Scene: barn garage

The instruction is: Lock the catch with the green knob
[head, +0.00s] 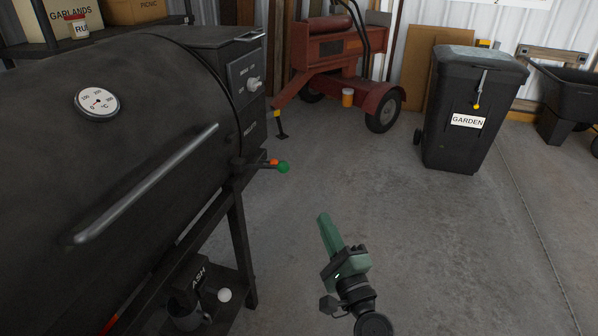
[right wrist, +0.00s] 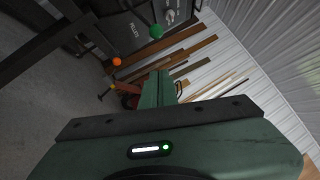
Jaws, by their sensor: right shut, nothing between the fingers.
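The green knob (head: 284,168) sits at the end of a short catch lever (head: 262,163) on the right end of the black smoker (head: 150,130). My right gripper (head: 323,217) is green, shut and empty, over open floor. In the head view it is below and to the right of the knob, clearly apart from it. My left gripper is not in view.
An ash bucket (head: 188,310) hangs or stands under the smoker, near its leg (head: 241,250). A red trailer (head: 335,60) and a black garden bin (head: 470,105) stand at the back. The concrete floor (head: 430,240) between is clear.

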